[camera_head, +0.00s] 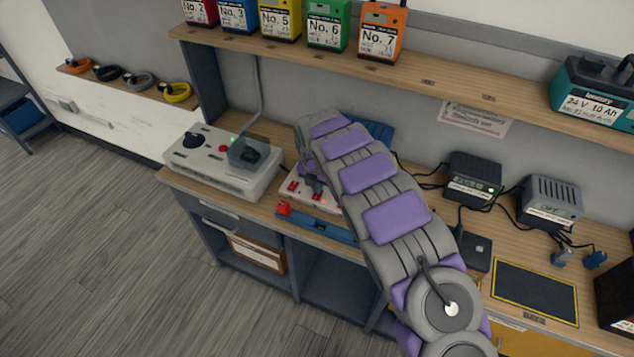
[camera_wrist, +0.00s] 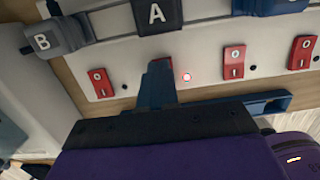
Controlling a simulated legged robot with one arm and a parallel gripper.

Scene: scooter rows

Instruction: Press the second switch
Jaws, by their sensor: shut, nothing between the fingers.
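A white switch panel (camera_wrist: 205,45) fills the top of the wrist view, with several red rocker switches in a row. The leftmost switch (camera_wrist: 102,83) is clear to see. The second switch from the left (camera_wrist: 162,65) is mostly hidden behind my gripper. My gripper (camera_wrist: 160,82) is shut and empty, its tip overlapping that switch; I cannot tell whether it touches. A small red light (camera_wrist: 187,77) glows just right of the tip. More switches (camera_wrist: 234,62) sit further right. In the head view, the panel (camera_head: 325,203) lies on the bench, partly covered by my arm and gripper (camera_head: 313,184).
A grey control box (camera_head: 215,165) stands left of the panel. Two chargers (camera_head: 473,180) stand on the right. A shelf (camera_head: 300,48) with numbered batteries hangs above.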

